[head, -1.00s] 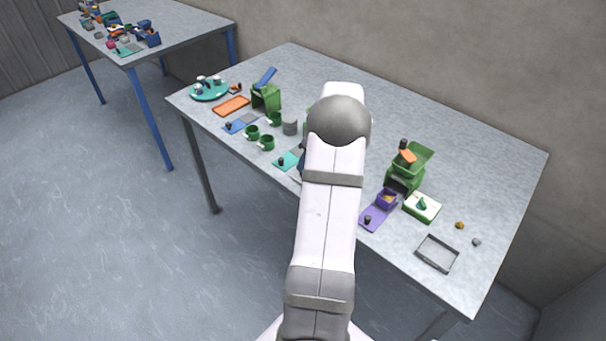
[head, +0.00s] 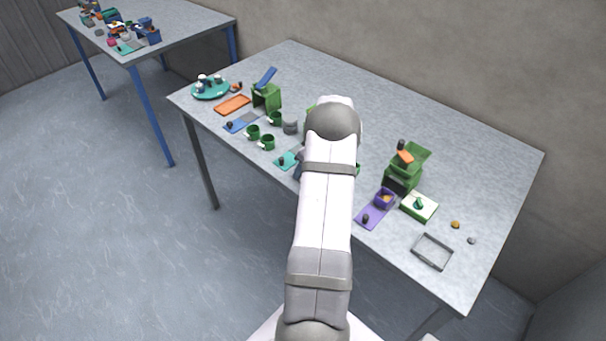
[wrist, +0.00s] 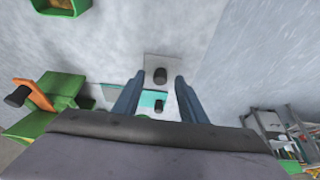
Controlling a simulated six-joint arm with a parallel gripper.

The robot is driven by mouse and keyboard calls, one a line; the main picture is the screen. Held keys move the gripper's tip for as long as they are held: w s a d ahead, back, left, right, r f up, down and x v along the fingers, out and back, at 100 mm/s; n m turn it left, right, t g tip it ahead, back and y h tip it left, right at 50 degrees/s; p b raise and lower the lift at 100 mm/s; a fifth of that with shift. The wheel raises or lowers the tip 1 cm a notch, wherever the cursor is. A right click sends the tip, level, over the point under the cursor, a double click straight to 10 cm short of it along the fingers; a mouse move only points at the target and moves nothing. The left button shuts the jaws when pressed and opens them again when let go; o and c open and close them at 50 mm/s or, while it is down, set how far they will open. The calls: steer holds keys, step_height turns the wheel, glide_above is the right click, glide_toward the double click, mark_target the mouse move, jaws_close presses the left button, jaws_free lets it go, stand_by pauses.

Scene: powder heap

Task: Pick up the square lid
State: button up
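A flat grey square piece with a dark knob, which looks like the square lid (wrist: 154,63), lies on the table in the wrist view. My gripper (wrist: 159,76) is open, with its two blue-grey fingers on either side of the dark knob. Whether the fingers touch it cannot be told. A teal plate (wrist: 125,97) with another dark knob lies closer, partly hidden by the left finger. In the head view a teal plate (head: 286,161) shows left of my arm, and my arm hides my gripper and most of the area around it.
A green stand with an orange part (head: 403,172) is at right, with a purple tray (head: 371,216), a white-topped green box (head: 427,209) and a grey tray (head: 433,251). Green mugs (head: 267,142) and a grey cylinder (head: 290,127) stand left. The back of the table is clear.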

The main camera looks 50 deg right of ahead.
jaws_close()
steer(key=shift+r, duration=0.1)
